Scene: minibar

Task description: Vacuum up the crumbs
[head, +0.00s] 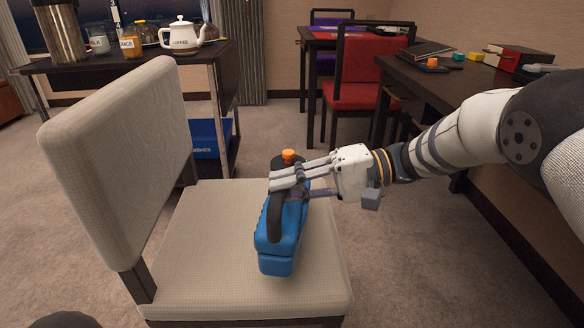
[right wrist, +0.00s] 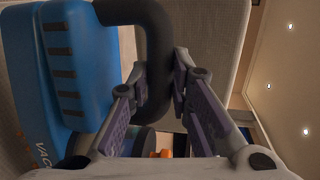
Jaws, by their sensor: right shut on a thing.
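A blue handheld vacuum (head: 279,246) with a black handle and an orange button is over the beige seat of a chair (head: 190,255). My right gripper (head: 275,182) is shut on the vacuum's handle, reaching in from the right. In the right wrist view the fingers (right wrist: 165,95) close around the dark handle, and the vacuum's blue body (right wrist: 75,60) fills the left side. I cannot tell whether the vacuum touches the seat. No crumbs can be made out on the visible seat. My left gripper is not in view.
The chair's tall backrest (head: 115,150) stands at the left. A dark table (head: 205,50) behind it holds a white teapot (head: 180,36) and jars, with a blue bin (head: 211,138) below. A dark desk (head: 440,82) stands at right, near a red chair (head: 365,70).

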